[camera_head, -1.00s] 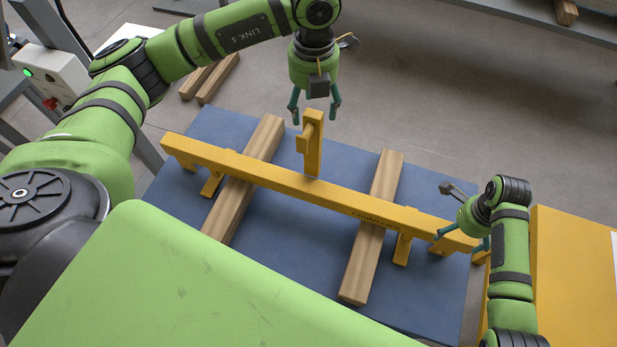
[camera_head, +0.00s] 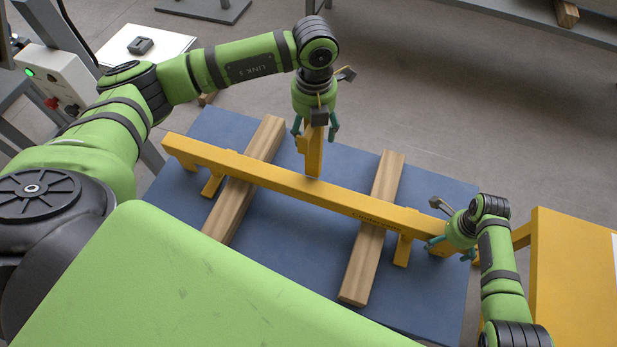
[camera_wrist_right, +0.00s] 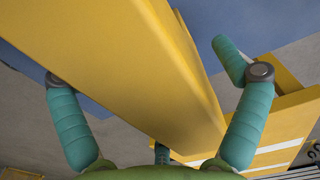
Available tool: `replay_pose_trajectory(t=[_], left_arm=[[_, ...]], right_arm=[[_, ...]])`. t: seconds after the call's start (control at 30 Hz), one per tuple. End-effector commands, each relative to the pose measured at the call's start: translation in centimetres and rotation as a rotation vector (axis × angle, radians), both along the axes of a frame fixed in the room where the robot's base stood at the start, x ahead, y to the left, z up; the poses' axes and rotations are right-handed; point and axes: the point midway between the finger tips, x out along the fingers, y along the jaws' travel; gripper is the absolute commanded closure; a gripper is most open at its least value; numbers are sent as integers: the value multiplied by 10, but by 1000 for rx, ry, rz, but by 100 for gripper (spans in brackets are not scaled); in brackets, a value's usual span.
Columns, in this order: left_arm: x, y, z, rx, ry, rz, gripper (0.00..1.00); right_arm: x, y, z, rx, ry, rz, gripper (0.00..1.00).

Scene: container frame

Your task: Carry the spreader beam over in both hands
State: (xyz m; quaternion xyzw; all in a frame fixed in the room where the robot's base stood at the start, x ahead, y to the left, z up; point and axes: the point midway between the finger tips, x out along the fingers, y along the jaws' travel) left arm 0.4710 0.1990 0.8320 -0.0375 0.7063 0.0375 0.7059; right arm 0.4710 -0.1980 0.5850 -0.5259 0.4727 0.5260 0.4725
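The yellow spreader beam (camera_head: 270,178) lies across two wooden blocks, with an upright post (camera_head: 314,158) near its middle and short legs below. My left gripper (camera_head: 315,128) is over the top of the post, its teal fingers spread on either side of it and seemingly apart from it. My right gripper (camera_head: 452,250) is at the beam's right end. In the right wrist view the beam (camera_wrist_right: 120,60) passes between the spread fingers of my right gripper (camera_wrist_right: 148,75), with a gap visible at the right finger. The left finger's contact is unclear.
The wooden blocks (camera_head: 245,185) and (camera_head: 370,250) rest on a blue platform (camera_head: 300,225). A yellow structure (camera_head: 575,280) stands close to my right arm. A grey control box with a green light (camera_head: 45,78) is at left. Grey floor is clear behind the platform.

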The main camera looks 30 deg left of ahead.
Motion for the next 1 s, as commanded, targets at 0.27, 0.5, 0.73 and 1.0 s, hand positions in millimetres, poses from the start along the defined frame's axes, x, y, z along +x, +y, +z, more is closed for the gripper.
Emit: replay_pose_trajectory(t=[0.27, 0.5, 0.73, 1.0], left_arm=[[0, 0, 0, 0, 1, 1, 100], [2, -1, 5, -4, -7, 2, 100], [2, -1, 12, -4, -6, 3, 100], [2, -1, 32, -4, -7, 4, 100]], right_arm=[[0, 0, 0, 0, 0, 0, 89], [5, 1, 5, 2, -11, 0, 89], [4, 2, 11, 4, -11, -2, 90], [4, 3, 31, 7, -10, -5, 90]])
